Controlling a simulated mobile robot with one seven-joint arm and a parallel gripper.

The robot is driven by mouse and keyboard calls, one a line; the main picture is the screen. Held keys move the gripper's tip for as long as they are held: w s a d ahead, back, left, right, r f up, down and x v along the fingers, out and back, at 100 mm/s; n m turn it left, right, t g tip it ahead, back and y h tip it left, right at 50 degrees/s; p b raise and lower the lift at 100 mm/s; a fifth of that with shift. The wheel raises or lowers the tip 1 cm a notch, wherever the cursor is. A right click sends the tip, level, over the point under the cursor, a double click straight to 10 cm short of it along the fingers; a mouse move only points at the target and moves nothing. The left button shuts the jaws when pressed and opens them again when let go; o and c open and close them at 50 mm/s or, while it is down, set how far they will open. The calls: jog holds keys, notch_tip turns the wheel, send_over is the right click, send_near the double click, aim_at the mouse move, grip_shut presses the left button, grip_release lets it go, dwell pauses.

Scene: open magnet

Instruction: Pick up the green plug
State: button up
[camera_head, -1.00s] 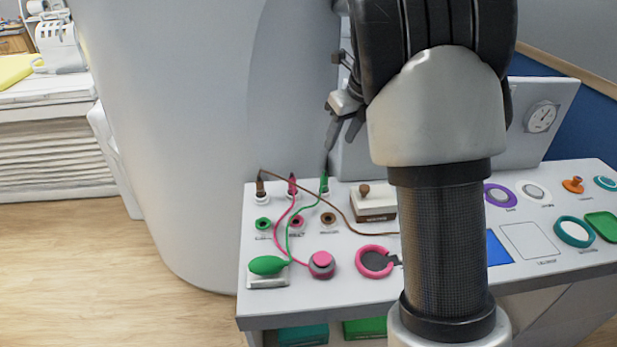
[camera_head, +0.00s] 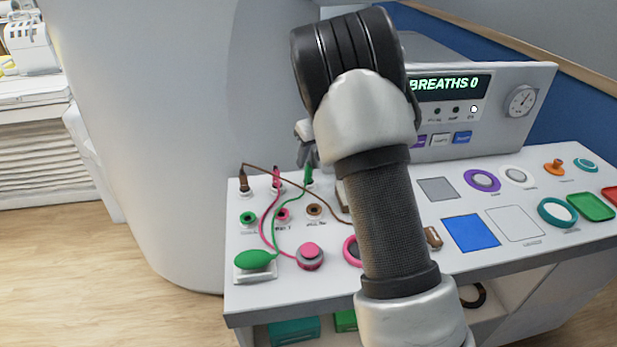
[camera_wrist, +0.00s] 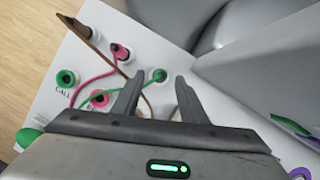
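The green plug (camera_head: 308,172) stands upright in the right-hand socket of the back row on the white console. Its green cable runs forward to a green bulb (camera_head: 256,260). My gripper (camera_head: 307,152) is just above the plug, pointing down at it, partly hidden by my wrist in the head view. In the wrist view my gripper (camera_wrist: 158,80) has its two fingers apart, and the green plug (camera_wrist: 159,75) shows in line with the gap between their tips. I cannot tell whether the tips reach down around it.
A pink plug (camera_head: 276,178) and a brown plug (camera_head: 243,182) stand left of the green one, with cables crossing the console. Green, pink and brown sockets lie in front. The large grey wall (camera_head: 150,130) rises close behind. A display (camera_head: 450,88) stands at the back right.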

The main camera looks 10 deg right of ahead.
aim_at(309, 163)
jog(key=x, duration=0.4)
jog(key=shift+w+d+f, duration=0.1)
jog(key=shift+w+f, duration=0.15)
jog(key=shift+c, duration=0.4)
grip_shut()
jog(key=shift+r, duration=0.15)
